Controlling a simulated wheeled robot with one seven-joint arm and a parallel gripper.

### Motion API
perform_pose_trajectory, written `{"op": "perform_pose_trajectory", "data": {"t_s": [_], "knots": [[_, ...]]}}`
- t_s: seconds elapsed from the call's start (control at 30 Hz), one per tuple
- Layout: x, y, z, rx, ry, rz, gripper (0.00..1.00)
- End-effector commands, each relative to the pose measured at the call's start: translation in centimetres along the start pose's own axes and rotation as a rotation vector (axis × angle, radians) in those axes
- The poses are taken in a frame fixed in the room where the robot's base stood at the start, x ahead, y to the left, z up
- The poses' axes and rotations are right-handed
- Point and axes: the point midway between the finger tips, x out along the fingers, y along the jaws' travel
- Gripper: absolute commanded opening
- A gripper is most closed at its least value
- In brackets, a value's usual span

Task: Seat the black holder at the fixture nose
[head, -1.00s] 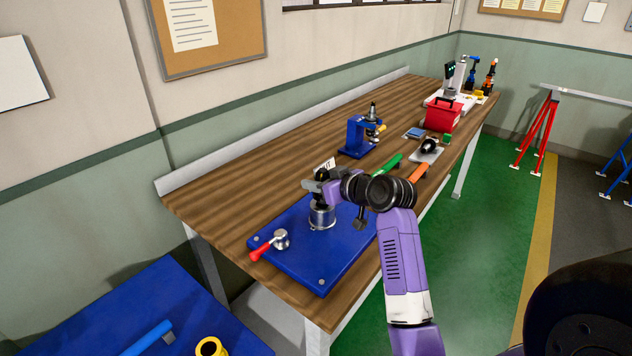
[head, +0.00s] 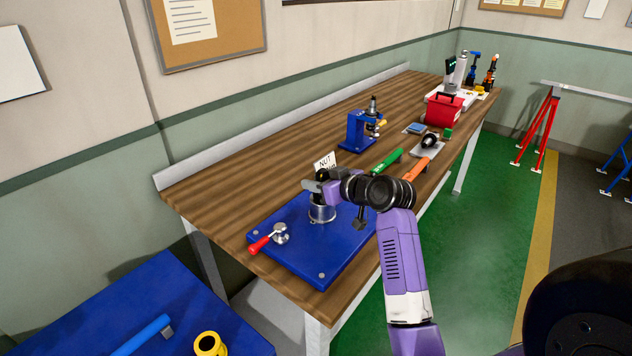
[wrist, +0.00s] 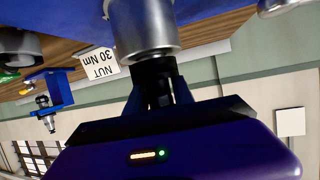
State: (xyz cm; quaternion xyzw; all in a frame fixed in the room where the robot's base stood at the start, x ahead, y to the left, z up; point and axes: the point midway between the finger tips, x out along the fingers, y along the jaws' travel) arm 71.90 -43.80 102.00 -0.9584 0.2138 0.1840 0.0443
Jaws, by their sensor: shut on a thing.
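My gripper (head: 318,184) is over the blue fixture plate (head: 280,250) on the bench. It is shut on the black holder (wrist: 154,72), a small dark part between the dark fingers, also in the wrist view (wrist: 158,94). The silver cylindrical fixture nose (head: 321,214) stands upright on the plate directly below. In the wrist view, which is upside down, the holder's end meets the rim of the nose (wrist: 146,28). No clear gap shows, but I cannot tell how deep the holder sits. The fingers and wrist hide much of it in the head view.
A red-handled silver clamp (head: 270,239) stands on the plate's left. A NUT card (head: 325,160) is behind my gripper. Green (head: 388,160) and orange (head: 412,168) handled tools lie to the right. A blue press (head: 362,131) and red toolbox (head: 444,110) stand farther back. The bench's left is clear.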

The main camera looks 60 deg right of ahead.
Motion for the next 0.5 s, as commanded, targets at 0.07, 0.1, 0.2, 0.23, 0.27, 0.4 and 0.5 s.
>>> {"op": "perform_pose_trajectory", "data": {"t_s": [0.07,0.1,0.2,0.23,0.27,0.4,0.5], "knots": [[0.07,0.0,0.09,-0.001,0.003,0.0,0.0],[0.1,0.0,0.17,-0.001,0.003,0.0,0.0],[0.18,0.0,0.36,-0.001,0.003,0.0,0.0],[0.21,0.0,0.43,-0.001,0.003,0.0,0.0],[0.18,0.0,0.36,-0.001,0.003,0.0,0.0],[0.18,0.01,0.39,-0.001,0.002,0.0,0.31],[0.18,0.01,0.42,-0.001,0.001,0.0,0.51]]}}
